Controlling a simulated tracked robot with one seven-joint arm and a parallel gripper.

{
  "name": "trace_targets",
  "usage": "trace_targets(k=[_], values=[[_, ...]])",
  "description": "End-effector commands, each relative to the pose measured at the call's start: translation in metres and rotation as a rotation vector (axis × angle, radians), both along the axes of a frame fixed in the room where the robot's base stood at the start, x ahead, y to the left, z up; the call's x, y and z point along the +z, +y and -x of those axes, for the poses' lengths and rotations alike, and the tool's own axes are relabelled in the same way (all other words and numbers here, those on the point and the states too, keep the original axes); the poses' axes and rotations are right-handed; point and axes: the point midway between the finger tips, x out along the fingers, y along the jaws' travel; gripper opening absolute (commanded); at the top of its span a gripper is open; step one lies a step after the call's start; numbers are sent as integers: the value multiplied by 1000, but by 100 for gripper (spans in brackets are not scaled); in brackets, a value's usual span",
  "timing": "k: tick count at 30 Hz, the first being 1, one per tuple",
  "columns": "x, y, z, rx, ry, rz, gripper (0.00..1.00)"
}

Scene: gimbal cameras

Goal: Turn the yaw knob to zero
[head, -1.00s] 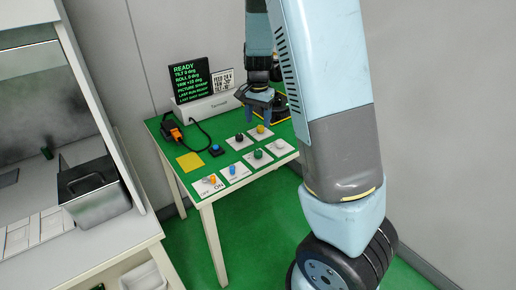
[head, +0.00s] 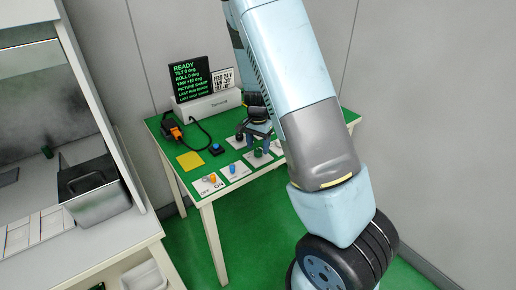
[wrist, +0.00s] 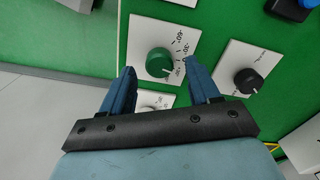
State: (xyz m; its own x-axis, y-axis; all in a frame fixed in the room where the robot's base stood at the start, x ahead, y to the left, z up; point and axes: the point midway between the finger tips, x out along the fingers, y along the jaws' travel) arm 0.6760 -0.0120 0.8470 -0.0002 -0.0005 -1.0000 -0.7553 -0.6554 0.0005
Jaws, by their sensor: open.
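A green knob (wrist: 158,62) stands on a white plate (wrist: 137,38) with angle marks around it. In the head view the green knob (head: 257,152) is partly covered by my gripper. A black knob (wrist: 247,80) on another plate is to its right. I cannot read which knob is yaw. My gripper (wrist: 160,67) is open, its two blue fingers on either side of the green knob; I cannot tell whether they touch it. The display (head: 188,77) shows READY, tilt 0, roll 0 and a yaw that is not zero, its digits blurred.
On the green table are a blue button (head: 216,149), a yellow pad (head: 189,161), an orange-and-black device (head: 172,130) on a cable, an orange switch (head: 211,178) and a blue switch (head: 232,168). A grey bin (head: 95,190) stands on the left bench.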

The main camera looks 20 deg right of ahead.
Motion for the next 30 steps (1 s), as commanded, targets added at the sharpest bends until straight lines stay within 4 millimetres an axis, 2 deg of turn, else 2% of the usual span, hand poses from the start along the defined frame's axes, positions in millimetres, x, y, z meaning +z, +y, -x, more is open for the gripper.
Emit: trace_targets(k=[6, 15, 30], values=[[-14, 0, 0, 0, 0, 0, 61], [-16, 0, 0, 0, 0, 0, 61], [-15, 0, 0, 0, -1, -1, 13]])
